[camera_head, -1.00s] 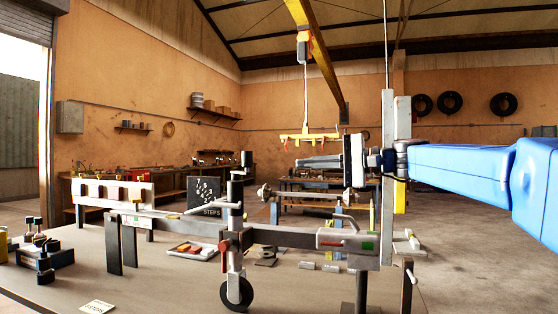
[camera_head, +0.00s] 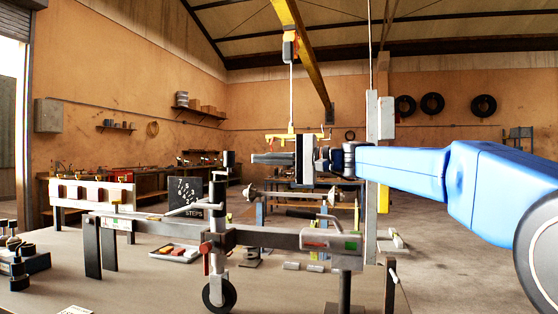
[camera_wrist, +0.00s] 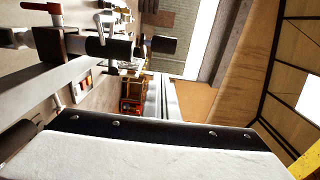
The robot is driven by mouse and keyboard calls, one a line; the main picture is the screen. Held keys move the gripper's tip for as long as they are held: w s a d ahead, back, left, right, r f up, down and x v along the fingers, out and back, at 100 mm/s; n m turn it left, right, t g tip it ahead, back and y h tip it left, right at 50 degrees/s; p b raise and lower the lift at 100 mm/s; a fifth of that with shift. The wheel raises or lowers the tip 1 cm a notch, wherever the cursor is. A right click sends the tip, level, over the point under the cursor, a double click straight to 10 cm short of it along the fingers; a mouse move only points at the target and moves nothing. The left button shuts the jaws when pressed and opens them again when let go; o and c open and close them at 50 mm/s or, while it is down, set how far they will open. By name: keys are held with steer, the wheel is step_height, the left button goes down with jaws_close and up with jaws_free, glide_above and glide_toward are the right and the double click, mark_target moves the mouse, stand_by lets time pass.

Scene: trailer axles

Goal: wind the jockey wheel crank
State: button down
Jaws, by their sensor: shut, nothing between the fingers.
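The jockey wheel (camera_head: 218,240) stands upright on the trailer drawbar, its small black wheel low at the front. Its crank is at the top of the post, with a dark upright grip (camera_head: 228,159). In the wrist view the grip (camera_wrist: 163,44) shows beyond the dark post top (camera_wrist: 108,48). My gripper (camera_head: 256,158) is shut and empty, pointing left at about the grip's height. It appears just right of the grip with a small gap; the depth between them is hard to tell. The pale body of my gripper fills the lower wrist view.
A silver lever (camera_head: 195,208) sticks out left of the post. The grey drawbar (camera_head: 265,237) runs across the bench. A "STEPS" dial board (camera_head: 190,194) stands behind. A yellow hoist beam (camera_head: 303,50) hangs overhead. A tray of coloured pieces (camera_head: 174,252) lies behind the drawbar.

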steer(key=shift+s+a, duration=0.25)
steer(key=shift+a, duration=0.4)
steer(key=shift+s+a, duration=0.25)
steer(key=shift+a, duration=0.4)
steer(key=shift+s+a, duration=0.25)
steer(key=shift+a, duration=0.4)
steer(key=shift+s+a+m+t+h, duration=0.3)
steer(key=shift+s+m+t, duration=0.15)
steer(key=shift+t, duration=0.25)
